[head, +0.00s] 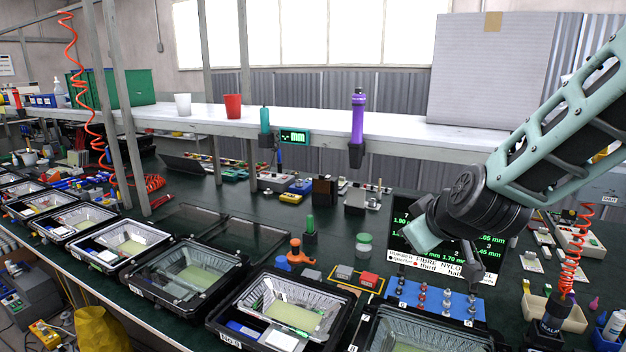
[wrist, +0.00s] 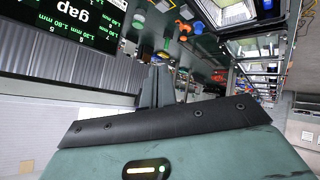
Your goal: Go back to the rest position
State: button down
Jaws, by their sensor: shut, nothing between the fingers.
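My gripper (wrist: 157,84) shows in the wrist view with its two grey fingers together and nothing between them. In the head view my arm comes in from the right, and its wrist end hangs over the bench in front of the dark display screen (head: 402,238). The fingers are hard to make out there. The screen is partly hidden behind my arm; part of it shows at the top left of the wrist view (wrist: 75,22).
A row of black-rimmed housings (head: 190,270) lines the front of the bench. A blue rack (head: 432,302) of small parts stands below my wrist. A coiled red hose (head: 572,250) hangs at the right. A shelf (head: 320,122) with a purple tool (head: 357,118) and a large grey box (head: 490,70) runs behind.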

jog(key=s+a+f+n+g+y+b, duration=0.1)
jog(key=s+a+f+g, duration=0.2)
jog(key=s, duration=0.5)
jog(key=s+a+f+g+y, duration=0.1)
jog(key=s+a+f+g, duration=0.15)
jog(key=s+a, duration=0.45)
jog(key=s+d+g+h, duration=0.1)
jog(key=s+d+g, duration=0.1)
jog(key=s, duration=0.5)
jog(key=s+d+f+g+h+b, duration=0.1)
jog(key=s+d+g, duration=0.1)
jog(key=s, duration=0.6)
jog(key=shift+d+f+h, duration=0.25)
jog(key=shift+d+h, duration=0.1)
jog(key=shift+h, duration=0.05)
jog(key=shift+w, duration=0.1)
